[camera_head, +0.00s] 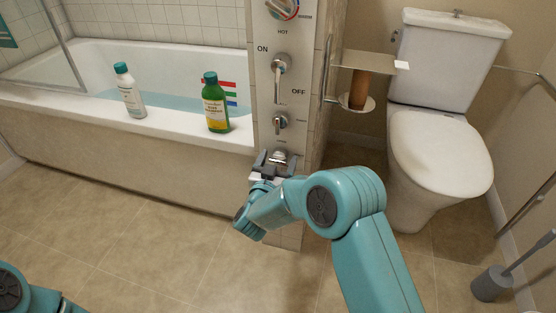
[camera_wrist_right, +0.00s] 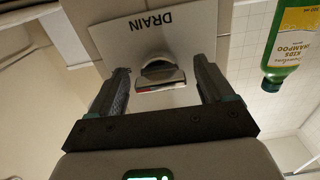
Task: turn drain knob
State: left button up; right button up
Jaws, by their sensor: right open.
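The drain knob (camera_wrist_right: 162,73) is a small metal knob on a light panel, under the word DRAIN, which appears upside down in the wrist view. In the head view the knob (camera_head: 279,155) is low on the tiled control pillar, partly hidden by my gripper. My right gripper (camera_wrist_right: 161,68) is open, with one dark finger on each side of the knob. Gaps show between the fingers and the knob, so it is not gripped. In the head view the right gripper (camera_head: 276,160) is at the pillar's lower front. Only part of my left arm shows at the bottom left corner; its gripper is out of view.
Above the drain knob are a smaller knob (camera_head: 281,122), an ON/OFF lever (camera_head: 279,75) and a temperature dial (camera_head: 283,6). A white bottle (camera_head: 130,92) and green shampoo bottle (camera_head: 215,105) stand on the bathtub rim (camera_head: 60,108). A toilet (camera_head: 437,150) stands right.

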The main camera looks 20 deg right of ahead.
pick_arm(q)
jog(key=shift+g, duration=0.3)
jog(key=r+p, duration=0.1)
jog(key=s+r+p, duration=0.1)
jog(key=r+p, duration=0.2)
jog(key=shift+s+d, duration=0.3)
jog(key=shift+d, duration=0.1)
pick_arm(e)
jog(key=v, duration=1.6)
